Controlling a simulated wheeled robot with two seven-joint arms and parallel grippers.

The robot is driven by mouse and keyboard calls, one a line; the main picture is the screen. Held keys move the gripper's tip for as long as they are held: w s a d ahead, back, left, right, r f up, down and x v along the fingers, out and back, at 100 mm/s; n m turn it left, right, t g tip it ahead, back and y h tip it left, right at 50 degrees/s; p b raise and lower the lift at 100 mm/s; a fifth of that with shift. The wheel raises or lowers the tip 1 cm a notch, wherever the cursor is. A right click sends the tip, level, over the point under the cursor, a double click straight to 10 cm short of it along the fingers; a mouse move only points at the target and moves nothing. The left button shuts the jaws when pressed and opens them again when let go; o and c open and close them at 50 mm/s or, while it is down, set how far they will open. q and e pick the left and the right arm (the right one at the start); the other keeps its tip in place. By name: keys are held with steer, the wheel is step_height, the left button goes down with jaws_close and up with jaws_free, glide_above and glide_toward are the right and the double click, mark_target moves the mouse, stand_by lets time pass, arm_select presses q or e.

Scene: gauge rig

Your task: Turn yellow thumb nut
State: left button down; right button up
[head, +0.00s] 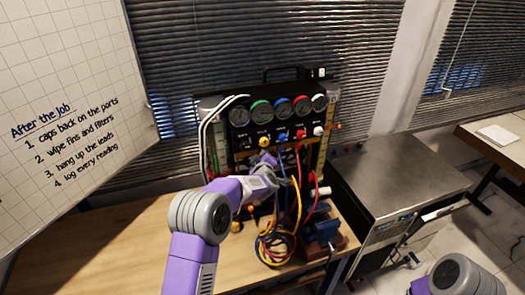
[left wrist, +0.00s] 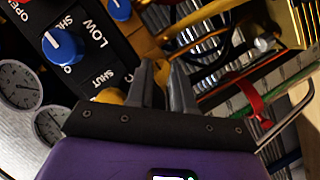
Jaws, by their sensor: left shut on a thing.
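My left gripper (head: 268,157) reaches the lower front of the black gauge panel (head: 247,158). In the left wrist view its two grey fingers (left wrist: 165,85) stand close together with a narrow gap. They are shut on a small yellow thing between the tips, taken to be the yellow thumb nut; the fingers hide most of it. A rounded yellow knob (left wrist: 109,96) shows beside the left finger, partly hidden by the gripper's black plate. A yellow knob (head: 264,142) also shows just above the gripper in the head view. My right gripper is out of view.
A row of dial gauges (head: 281,108) tops the panel. A blue knob (left wrist: 62,46) marked LOW is near the fingers. Coiled yellow, blue and red hoses (head: 276,246) hang below on the wooden bench (head: 130,245). A steel cabinet (head: 400,180) stands at right.

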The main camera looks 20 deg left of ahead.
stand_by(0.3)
arm_select(q)
steer(key=c, duration=1)
jaws_free()
steer(key=b+v, duration=0.1)
steer(key=v, duration=0.6)
steer(key=shift+s+d+r, duration=0.15)
steer(key=shift+s, duration=0.05)
